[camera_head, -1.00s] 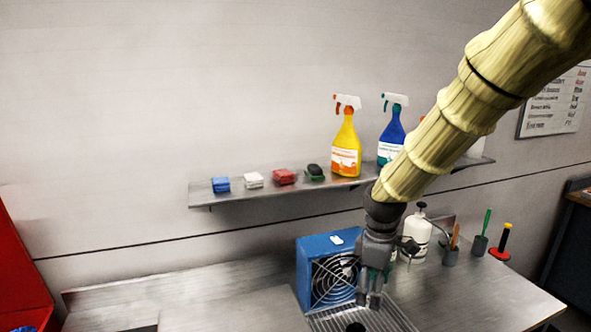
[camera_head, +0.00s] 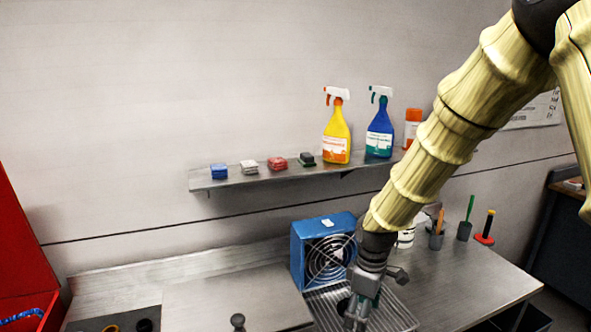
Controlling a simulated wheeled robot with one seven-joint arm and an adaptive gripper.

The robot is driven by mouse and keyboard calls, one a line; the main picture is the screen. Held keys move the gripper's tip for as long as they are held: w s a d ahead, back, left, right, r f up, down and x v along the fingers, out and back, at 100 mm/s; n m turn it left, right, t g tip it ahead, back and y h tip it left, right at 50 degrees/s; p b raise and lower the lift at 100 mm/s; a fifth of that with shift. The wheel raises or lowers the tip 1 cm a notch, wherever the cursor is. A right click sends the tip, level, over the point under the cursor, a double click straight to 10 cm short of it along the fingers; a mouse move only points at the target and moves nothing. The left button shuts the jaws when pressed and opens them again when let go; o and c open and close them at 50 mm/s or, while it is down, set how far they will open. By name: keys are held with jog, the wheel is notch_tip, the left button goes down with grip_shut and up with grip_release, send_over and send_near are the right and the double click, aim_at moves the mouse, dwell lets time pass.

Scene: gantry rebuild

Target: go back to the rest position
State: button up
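My gripper (camera_head: 357,322) hangs at the lower end of my bamboo-textured arm, over the slotted metal grate (camera_head: 395,312) on the bench. It points down, and its fingertips are near the bottom edge of the picture. The fingers are small and partly cut off, so I cannot tell whether they are open or shut. I see no object clearly held. A blue fan unit (camera_head: 298,262) stands just behind and left of my gripper.
A wall shelf (camera_head: 215,182) carries a yellow spray bottle (camera_head: 337,136), a blue spray bottle (camera_head: 379,135) and several small blocks. A white bottle (camera_head: 406,238), tool cups and a red-based stand (camera_head: 485,239) are right. A red container (camera_head: 22,250) is at left.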

jog(key=s+f+m+b, duration=0.1)
jog(key=s+f+m, duration=0.15)
jog(key=f, duration=0.55)
jog(key=s+f+m+b, duration=0.1)
jog(key=s+f, duration=0.2)
jog(key=f, duration=0.5)
jog(key=s+d+f+m+b, duration=0.3)
jog(key=s+f+m, duration=0.1)
jog(key=s+f, duration=0.9)
jog(key=s+d+f+m+b, duration=0.3)
jog(key=s+f+m, duration=0.1)
jog(key=s+f, duration=1)
jog(key=shift+s+d+f+b, duration=0.25)
jog(key=shift+s+d+b, duration=0.1)
jog(key=shift+s, duration=0.4)
jog(key=shift+m, duration=0.25)
